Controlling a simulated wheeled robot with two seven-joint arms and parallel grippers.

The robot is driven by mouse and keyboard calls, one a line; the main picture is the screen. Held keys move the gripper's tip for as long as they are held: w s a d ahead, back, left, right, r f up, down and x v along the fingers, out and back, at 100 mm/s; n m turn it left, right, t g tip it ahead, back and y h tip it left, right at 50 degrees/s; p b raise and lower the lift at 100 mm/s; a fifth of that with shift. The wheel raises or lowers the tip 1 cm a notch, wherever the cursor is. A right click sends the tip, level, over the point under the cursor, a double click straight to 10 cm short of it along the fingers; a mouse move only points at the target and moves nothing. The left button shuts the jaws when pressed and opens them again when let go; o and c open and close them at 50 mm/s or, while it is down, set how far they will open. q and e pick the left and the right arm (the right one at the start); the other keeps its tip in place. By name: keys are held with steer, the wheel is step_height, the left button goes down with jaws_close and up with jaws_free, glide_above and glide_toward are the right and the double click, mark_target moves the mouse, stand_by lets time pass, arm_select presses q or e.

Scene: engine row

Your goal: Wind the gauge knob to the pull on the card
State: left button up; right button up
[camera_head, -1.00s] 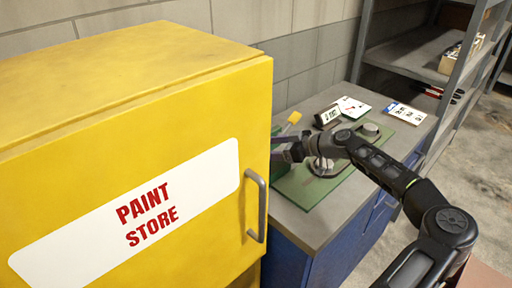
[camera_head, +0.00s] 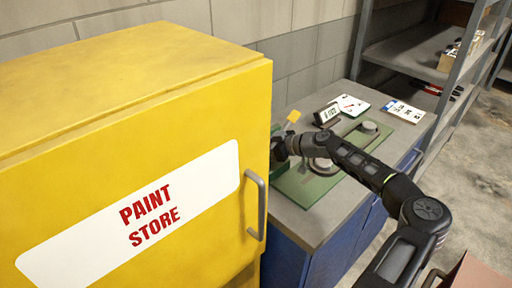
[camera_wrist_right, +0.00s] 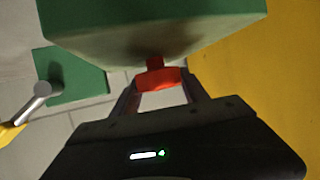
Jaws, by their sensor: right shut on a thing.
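A red knob (camera_wrist_right: 158,79) sticks out of a green block (camera_wrist_right: 155,25) in the right wrist view. My right gripper (camera_wrist_right: 160,92) is shut on the knob, one finger on each side. In the head view the right gripper (camera_head: 277,150) is at the left edge of the green plate (camera_head: 308,187), and its fingertips and the knob are hidden there by the cabinet. A small readout (camera_head: 327,115) and a white dial with a red needle (camera_head: 351,105) stand at the back. A white and blue card (camera_head: 403,111) lies right of them; its text is too small to read. My left gripper is not in view.
A yellow paint store cabinet (camera_head: 150,110) with a grey handle (camera_head: 257,205) stands close left of the gripper. A yellow-tipped lever (camera_head: 293,117) is just behind it. Grey shelving (camera_head: 420,50) stands at the right; the bench's front right corner is bare.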

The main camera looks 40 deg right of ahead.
steer(key=c, duration=0.8)
steer(key=shift+f+m+t+h+b, duration=0.1)
steer(key=shift+m+t+h+b, duration=0.2)
steer(key=shift+m+h+b, duration=0.35)
steer(key=shift+m+h, duration=0.35)
steer(key=shift+h, duration=0.1)
steer(key=shift+m+t+h+b, duration=0.4)
steer(key=shift+m+h, duration=0.8)
steer(key=shift+h, duration=0.2)
steer(key=shift+r, duration=0.2)
steer(key=o, duration=1.4)
